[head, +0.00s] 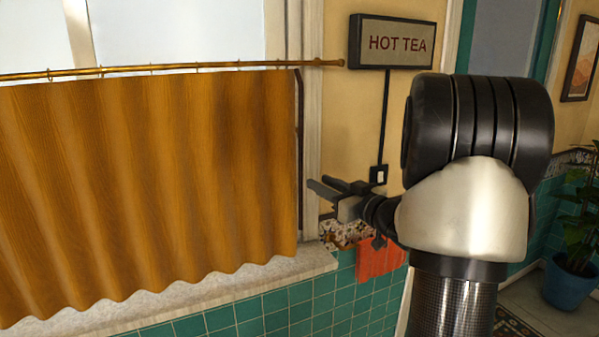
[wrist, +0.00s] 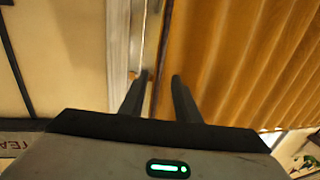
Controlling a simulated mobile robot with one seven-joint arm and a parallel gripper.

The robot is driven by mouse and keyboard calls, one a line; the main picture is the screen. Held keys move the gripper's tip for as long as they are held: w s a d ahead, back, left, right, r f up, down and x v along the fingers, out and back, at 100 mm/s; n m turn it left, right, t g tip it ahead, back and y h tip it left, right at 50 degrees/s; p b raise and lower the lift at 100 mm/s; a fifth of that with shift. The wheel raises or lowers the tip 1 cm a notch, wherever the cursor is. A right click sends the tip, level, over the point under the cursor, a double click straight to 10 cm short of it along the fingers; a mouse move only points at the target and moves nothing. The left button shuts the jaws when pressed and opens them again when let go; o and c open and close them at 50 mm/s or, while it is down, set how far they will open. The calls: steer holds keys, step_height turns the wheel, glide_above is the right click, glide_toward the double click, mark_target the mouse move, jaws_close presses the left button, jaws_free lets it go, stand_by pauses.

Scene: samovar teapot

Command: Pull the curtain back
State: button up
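The orange-brown curtain (head: 150,180) hangs in folds across the lower window, spread from the left picture edge to the right end of the window. It hangs by rings from a brass rod (head: 190,69). A dark strip (head: 300,150) runs down its right edge. My gripper (head: 317,185) is just right of that edge, its fingers pointing left towards it. In the wrist view my gripper (wrist: 159,77) is open, with its two fingers apart. The curtain (wrist: 235,60) fills the right side there, and its edge shows in line with the finger gap. I cannot tell if anything touches.
A stone sill (head: 180,300) runs below the curtain, above teal tiles. A "HOT TEA" sign (head: 398,43) hangs above my arm, with a cable down to a switch (head: 378,174). A red cloth (head: 380,262) hangs below my gripper. A potted plant (head: 572,280) stands far right.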

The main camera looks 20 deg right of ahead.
mark_target(302, 173)
steer(key=p+x, duration=0.1)
steer(key=x, duration=0.8)
steer(key=shift+w+a, duration=0.1)
steer(key=shift+w, duration=0.25)
steer(key=shift+c, duration=0.4)
jaws_close()
